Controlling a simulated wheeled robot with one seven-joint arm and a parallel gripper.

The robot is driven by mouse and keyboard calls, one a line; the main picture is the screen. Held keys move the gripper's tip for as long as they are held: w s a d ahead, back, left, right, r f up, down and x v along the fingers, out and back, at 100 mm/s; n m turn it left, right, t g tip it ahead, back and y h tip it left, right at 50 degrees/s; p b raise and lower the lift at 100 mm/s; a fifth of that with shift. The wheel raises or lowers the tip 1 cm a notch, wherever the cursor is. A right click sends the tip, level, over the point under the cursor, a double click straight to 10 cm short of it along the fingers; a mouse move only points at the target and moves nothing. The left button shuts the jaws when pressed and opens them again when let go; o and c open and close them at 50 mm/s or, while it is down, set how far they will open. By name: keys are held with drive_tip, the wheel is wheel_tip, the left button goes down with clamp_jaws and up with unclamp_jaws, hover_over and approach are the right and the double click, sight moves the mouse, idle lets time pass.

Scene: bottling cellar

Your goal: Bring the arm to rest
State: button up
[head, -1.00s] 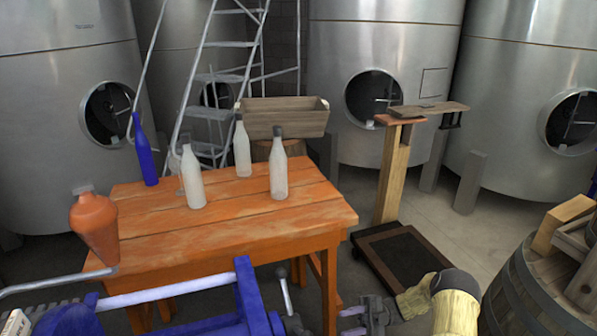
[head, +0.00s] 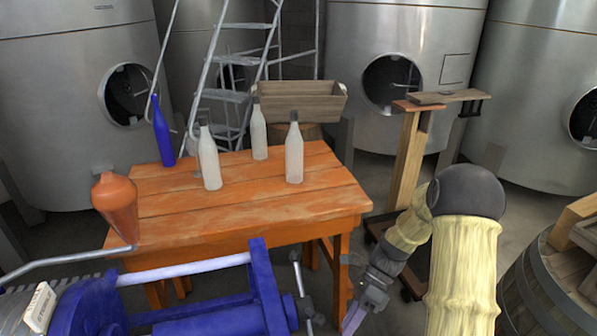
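My gripper (head: 355,314) hangs low in the head view, just right of the orange table's (head: 250,208) front right corner and near the blue machine's metal lever. Its fingertips are small and point down; I cannot tell whether they are open or shut, and I see nothing clearly held. My forearm slopes down to the left from a raised, dark rounded elbow, and my upper arm fills the lower right.
A blue bottle (head: 163,136) and three pale bottles (head: 294,153) stand on the table. A blue machine (head: 215,310) fills the lower left. A wooden-post scale (head: 408,160) stands behind my arm; a barrel (head: 545,288) is at right. Steel tanks (head: 402,40) line the back.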

drive_tip(key=s+d+r+n+t+h, duration=0.1)
drive_tip(key=s+r+n+t+h, duration=0.2)
drive_tip(key=n, duration=0.7)
drive_tip(key=s+d+r+n+t+h, duration=0.2)
drive_tip(key=r+n+t, duration=0.4)
drive_tip(key=n, duration=0.5)
drive_tip(key=shift+s+d+r+h+p, duration=0.15)
drive_tip(key=shift+s+r+h+p, duration=0.3)
drive_tip(key=shift+h, duration=0.45)
drive_tip(key=shift+f, duration=0.1)
